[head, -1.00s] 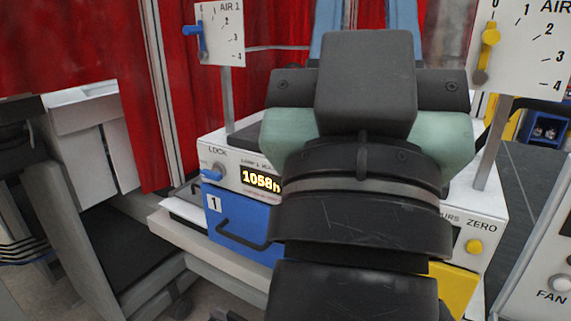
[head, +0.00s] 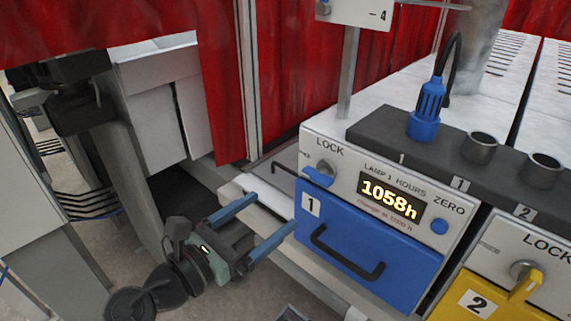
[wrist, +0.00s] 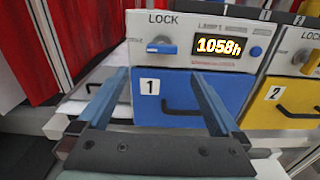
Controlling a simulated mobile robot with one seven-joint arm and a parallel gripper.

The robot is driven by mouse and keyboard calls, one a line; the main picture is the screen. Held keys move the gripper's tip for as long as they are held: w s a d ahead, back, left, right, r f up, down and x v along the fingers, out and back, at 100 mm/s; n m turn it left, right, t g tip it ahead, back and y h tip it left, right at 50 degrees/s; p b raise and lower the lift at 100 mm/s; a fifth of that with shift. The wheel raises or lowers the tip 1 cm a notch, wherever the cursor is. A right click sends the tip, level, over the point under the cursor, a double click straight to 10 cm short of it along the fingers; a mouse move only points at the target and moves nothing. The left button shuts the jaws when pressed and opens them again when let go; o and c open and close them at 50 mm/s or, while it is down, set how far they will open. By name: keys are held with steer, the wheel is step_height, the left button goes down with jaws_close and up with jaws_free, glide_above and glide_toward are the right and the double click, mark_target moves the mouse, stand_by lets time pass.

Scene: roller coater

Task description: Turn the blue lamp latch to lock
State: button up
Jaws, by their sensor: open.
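The blue lamp latch (head: 318,175) is a blue lever on a round metal knob under the word LOCK, at the upper left of the lamp 1 panel. It lies nearly level in the wrist view (wrist: 161,48). Below it is the blue drawer (head: 365,240) marked 1, with a black handle. My gripper (head: 264,218) is open and empty, with two blue fingers pointing toward the panel. It is left of and below the latch in the head view, apart from it. In the wrist view the fingers (wrist: 158,85) spread in front of the blue drawer, below the latch.
The display (head: 390,200) reads 1058h, with a blue ZERO button (head: 439,226) beside it. A blue plug (head: 427,110) stands in the dark holder on top. A yellow drawer (head: 470,300) with its yellow latch (head: 525,285) is at right. Red curtains (head: 285,60) hang behind.

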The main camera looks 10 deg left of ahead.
mark_target(314, 180)
steer(key=p+x, duration=0.1)
steer(key=x, duration=0.2)
steer(key=p+x, duration=0.1)
steer(key=x, duration=0.3)
steer(key=p+x, duration=0.1)
steer(key=x, duration=0.3)
steer(key=shift+d+r, duration=0.25)
steer(key=shift+d, duration=0.05)
steer(key=shift+w+d+f, duration=0.1)
steer(key=shift+w+d, duration=0.2)
steer(key=shift+w, duration=0.25)
steer(key=c, duration=1.2)
